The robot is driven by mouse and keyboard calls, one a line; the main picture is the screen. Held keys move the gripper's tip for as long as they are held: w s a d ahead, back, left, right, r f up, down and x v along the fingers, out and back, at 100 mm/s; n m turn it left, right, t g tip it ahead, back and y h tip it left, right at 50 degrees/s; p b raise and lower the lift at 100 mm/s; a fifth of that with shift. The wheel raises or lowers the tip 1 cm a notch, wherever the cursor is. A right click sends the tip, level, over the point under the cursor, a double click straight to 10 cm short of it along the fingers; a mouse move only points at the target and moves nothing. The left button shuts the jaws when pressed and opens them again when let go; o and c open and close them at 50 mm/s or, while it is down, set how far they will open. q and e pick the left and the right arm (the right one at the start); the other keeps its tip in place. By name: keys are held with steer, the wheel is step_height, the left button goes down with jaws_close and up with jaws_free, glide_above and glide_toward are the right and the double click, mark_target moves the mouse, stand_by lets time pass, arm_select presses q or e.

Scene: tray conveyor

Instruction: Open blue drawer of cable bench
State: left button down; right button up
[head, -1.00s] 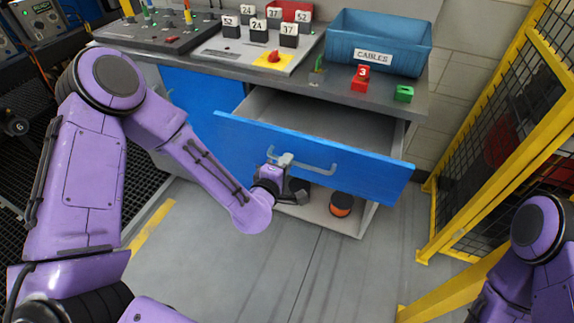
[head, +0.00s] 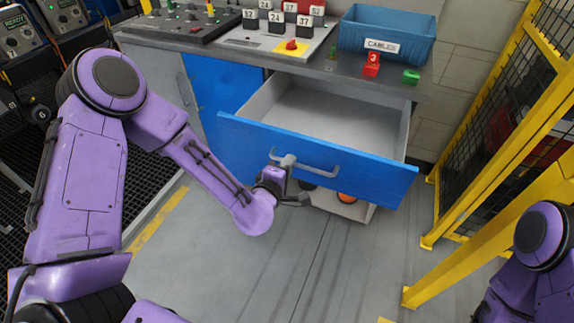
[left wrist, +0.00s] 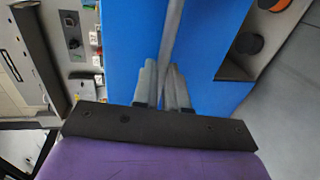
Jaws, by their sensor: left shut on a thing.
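The blue drawer (head: 350,172) of the cable bench (head: 225,52) is pulled well out, and its empty grey inside shows. A grey bar handle (head: 322,170) runs across its front. My left gripper (head: 285,161) is at the left part of this handle. In the left wrist view the two fingers (left wrist: 164,84) are closed around the handle bar (left wrist: 173,35), with the blue front behind. My right arm shows at the lower right, but its gripper is out of view.
A blue bin (head: 388,36) labelled CABLES, a red block (head: 371,65) and a green block (head: 411,76) stand on the bench top. An orange and black round thing (head: 346,198) lies below the drawer. A yellow-framed cage (head: 470,130) stands at the right. The floor in front is clear.

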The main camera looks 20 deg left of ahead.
arm_select(q)
steer(key=c, duration=1.2)
jaws_free()
steer(key=shift+o, duration=0.2)
steer(key=p+v, duration=0.4)
steer(key=v, duration=0.6)
steer(key=shift+s, duration=0.25)
